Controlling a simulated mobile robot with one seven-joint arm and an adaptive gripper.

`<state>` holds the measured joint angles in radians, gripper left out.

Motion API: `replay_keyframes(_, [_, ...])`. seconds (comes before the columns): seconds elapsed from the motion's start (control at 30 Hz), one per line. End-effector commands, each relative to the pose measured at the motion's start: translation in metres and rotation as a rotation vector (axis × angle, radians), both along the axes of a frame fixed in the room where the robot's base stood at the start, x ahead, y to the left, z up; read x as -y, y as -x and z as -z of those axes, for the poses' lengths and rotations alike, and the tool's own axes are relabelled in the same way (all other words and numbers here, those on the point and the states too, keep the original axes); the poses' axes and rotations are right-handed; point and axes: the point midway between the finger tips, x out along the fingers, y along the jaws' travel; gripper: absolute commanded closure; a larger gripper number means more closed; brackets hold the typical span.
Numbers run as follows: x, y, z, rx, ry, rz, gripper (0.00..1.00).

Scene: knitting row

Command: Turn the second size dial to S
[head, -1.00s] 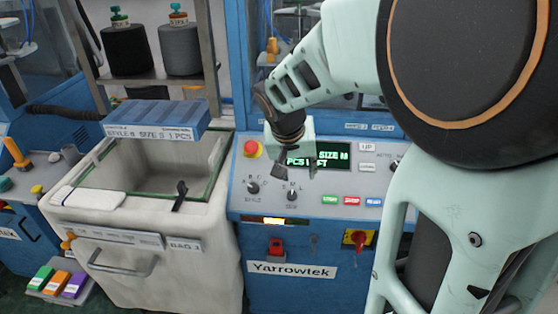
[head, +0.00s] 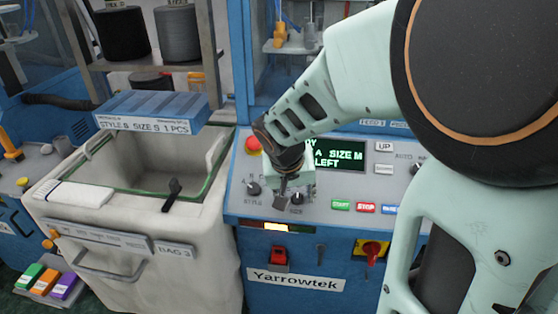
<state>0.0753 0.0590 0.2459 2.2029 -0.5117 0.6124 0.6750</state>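The size dial (head: 297,198) is a small dark knob low on the grey control panel of the blue Yarrowtek machine. My gripper (head: 281,201) points down at the panel, with its dark fingertips just left of this dial. I cannot tell whether they touch it. The gripper covers the dial's upper part and the letters above it, so its pointer setting is hard to read. The green-lit display (head: 337,155) reads SIZE M, partly hidden by my gripper. Whether the fingers are open or shut is unclear.
The style dial (head: 253,188) is left of my gripper, below a red stop button (head: 253,143). Start and stop buttons (head: 365,208) lie to the right. A red-and-yellow switch (head: 373,250) is lower. The pale bin (head: 105,220) stands left; its blue tray (head: 150,112) reads SIZE S.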

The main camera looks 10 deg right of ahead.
Motion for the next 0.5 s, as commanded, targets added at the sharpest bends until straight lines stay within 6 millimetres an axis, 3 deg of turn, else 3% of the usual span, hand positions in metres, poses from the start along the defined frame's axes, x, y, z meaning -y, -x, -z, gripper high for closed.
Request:
replay_keyframes(0.37, [-0.0001, 0.0011, 0.0042, 0.0, 0.0, 0.0, 0.62])
replay_keyframes(0.5, [-0.0001, 0.0011, 0.0042, 0.0, 0.0, 0.001, 0.76])
